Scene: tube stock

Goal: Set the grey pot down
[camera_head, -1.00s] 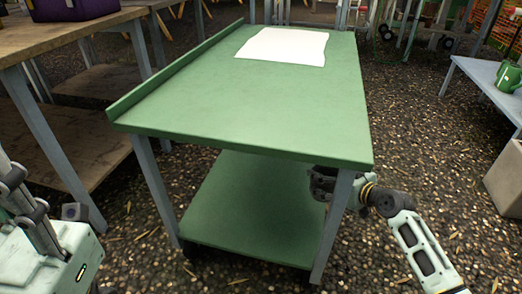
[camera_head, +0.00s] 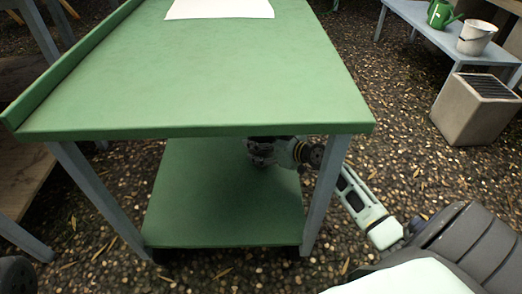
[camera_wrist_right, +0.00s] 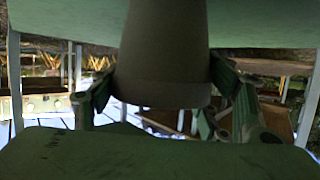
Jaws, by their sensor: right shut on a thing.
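The green table has a top (camera_head: 190,75) and a green lower shelf (camera_head: 215,205). My right gripper (camera_head: 262,152) is in the gap between them, over the back right part of the shelf, partly covered by the top's front edge. In the right wrist view the grey pot (camera_wrist_right: 166,45), dark and tapered with a wider rim band, is between the two fingers of my right gripper (camera_wrist_right: 160,92), which is shut on it. I cannot tell whether the pot touches the shelf. The pot cannot be made out in the head view. My left gripper is out of view.
A white sheet (camera_head: 220,8) lies on the table top. The table's front right leg (camera_head: 325,185) stands close to my right arm. A grey bench (camera_head: 440,35) at right holds a green watering can (camera_head: 440,14) and a pale bucket (camera_head: 476,38). The visible shelf front is bare.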

